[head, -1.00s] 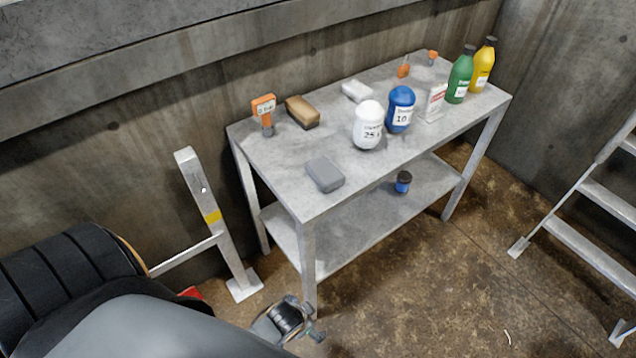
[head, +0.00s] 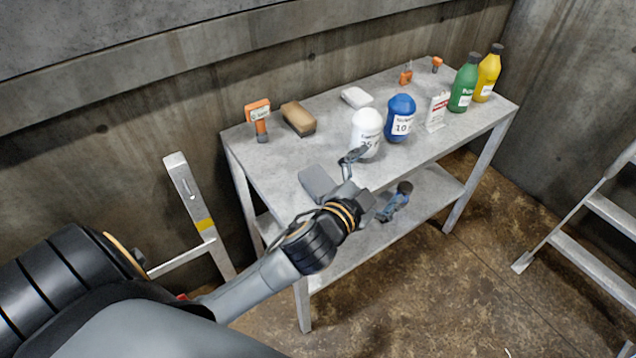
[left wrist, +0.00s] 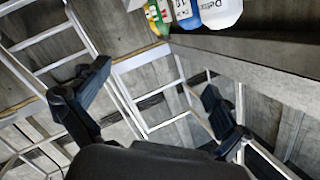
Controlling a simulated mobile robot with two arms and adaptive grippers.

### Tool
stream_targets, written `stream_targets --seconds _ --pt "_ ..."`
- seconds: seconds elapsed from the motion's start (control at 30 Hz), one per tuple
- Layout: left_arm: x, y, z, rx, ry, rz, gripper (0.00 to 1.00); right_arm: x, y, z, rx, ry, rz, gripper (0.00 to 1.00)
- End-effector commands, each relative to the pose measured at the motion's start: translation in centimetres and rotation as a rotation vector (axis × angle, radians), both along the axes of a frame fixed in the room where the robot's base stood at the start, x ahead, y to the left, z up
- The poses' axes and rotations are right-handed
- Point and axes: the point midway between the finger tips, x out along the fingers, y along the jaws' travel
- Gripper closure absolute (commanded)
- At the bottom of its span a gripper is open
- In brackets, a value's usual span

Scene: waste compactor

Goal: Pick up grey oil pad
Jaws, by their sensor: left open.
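The grey oil pad (head: 315,182) lies on the near left part of the metal table's top (head: 262,160). My left wrist partly covers its right side in the head view. My left gripper (head: 375,182) is open and empty, at the table's front edge just right of the pad. Its fingers point right, one by the white bottle (head: 366,127) and one lower, beyond the edge. In the left wrist view the two fingers (left wrist: 155,78) are spread wide, and the pad does not show. My right gripper is not in view.
A brown sponge (head: 298,119), an orange-topped tool (head: 258,118) and a white block (head: 356,97) lie behind the pad. A blue bottle (head: 400,118), green bottle (head: 464,84) and yellow bottle (head: 487,75) stand to the right. A ladder (head: 575,250) is at far right.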

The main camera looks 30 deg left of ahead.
Motion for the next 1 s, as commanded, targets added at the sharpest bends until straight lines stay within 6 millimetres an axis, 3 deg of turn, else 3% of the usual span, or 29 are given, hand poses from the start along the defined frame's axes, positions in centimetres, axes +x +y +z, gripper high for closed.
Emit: stream_targets --seconds 0.03,0.1,0.23,0.3,0.37,0.43,0.5,0.57,0.63,0.73,0.9,1.0 --pt "1.4 -1.4 3.2 0.065 -0.133 -0.068 0.0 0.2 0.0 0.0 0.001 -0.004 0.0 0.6" --pt "2.4 -4.2 7.6 0.17 -0.328 -0.184 0.0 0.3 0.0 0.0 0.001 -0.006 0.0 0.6" --pt "1.6 -10.5 13.6 0.423 -0.683 -0.464 0.0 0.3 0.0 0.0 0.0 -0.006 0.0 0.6" --pt "0.3 -13.6 14.6 0.582 -0.836 -0.635 0.0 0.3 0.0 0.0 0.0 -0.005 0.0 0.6" --pt "-1.0 -15.7 14.2 0.729 -0.941 -0.791 0.0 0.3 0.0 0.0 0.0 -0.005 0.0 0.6" --pt "-2.1 -17.0 12.4 0.911 -1.024 -0.981 0.0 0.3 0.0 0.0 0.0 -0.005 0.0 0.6" --pt "-2.8 -16.9 9.7 1.102 -1.056 -1.18 0.0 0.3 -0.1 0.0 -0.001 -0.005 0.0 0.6" --pt "-2.7 -15.4 7.0 1.272 -1.04 -1.351 0.0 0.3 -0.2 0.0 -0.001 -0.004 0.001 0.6" --pt "-2.1 -12.1 4.0 1.464 -0.962 -1.549 0.0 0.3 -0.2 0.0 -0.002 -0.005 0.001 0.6" --pt "-0.7 -5.2 1.1 1.701 -0.746 -1.804 0.0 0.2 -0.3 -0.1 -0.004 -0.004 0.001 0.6" --pt "0.6 7.1 0.7 1.921 -0.27 -2.079 0.0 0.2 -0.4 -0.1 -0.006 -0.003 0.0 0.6" --pt "0.5 11.9 1.7 1.956 -0.051 -2.155 0.0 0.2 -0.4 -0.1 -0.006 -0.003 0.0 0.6"
